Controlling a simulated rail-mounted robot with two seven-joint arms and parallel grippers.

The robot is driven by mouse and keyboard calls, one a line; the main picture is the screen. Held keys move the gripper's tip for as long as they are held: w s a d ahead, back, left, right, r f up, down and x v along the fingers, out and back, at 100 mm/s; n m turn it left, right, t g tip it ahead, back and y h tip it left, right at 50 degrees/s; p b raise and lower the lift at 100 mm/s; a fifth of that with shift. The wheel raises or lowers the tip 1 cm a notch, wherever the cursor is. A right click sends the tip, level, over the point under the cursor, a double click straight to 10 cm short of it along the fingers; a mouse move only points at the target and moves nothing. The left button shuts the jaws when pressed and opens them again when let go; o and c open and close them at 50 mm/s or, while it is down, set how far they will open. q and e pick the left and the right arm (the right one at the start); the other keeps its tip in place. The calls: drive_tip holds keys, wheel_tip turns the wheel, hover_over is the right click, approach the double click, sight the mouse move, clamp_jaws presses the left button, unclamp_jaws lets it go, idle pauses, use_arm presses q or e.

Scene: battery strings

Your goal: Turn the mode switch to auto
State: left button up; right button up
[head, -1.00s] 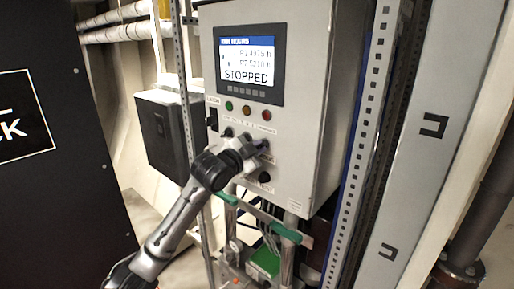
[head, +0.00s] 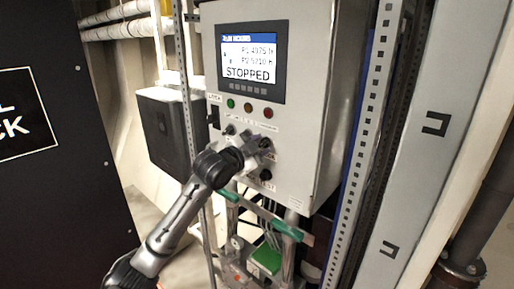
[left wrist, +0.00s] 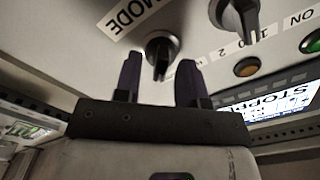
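The mode switch is a black rotary knob (left wrist: 161,47) beside a "MODE" label (left wrist: 130,12) in the left wrist view. Its grip bar points toward my left gripper (left wrist: 159,82). My left gripper is open, with its two dark fingers apart and the knob in line with the gap between them. Contact cannot be told. In the head view my left gripper (head: 258,152) is at the lower part of the grey control panel (head: 300,165), close to the black knobs, and partly hides that area. My right gripper is not in view.
A second knob (left wrist: 238,18) is close by in the left wrist view. The panel's screen (head: 251,62) reads "STOPPED", above green, amber and red indicators. A black box (head: 165,130) stands left of the panel. Green-handled pipework (head: 280,228) lies below. A perforated upright (head: 365,130) stands right.

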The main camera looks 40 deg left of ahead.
use_arm(q)
drive_tip(key=shift+s+b, duration=0.3)
drive_tip(key=shift+s, duration=0.2)
drive_tip(key=s+b, duration=0.4)
drive_tip(key=s, duration=0.8)
drive_tip(key=shift+s+a, duration=0.15)
drive_tip(key=shift+s, duration=0.25)
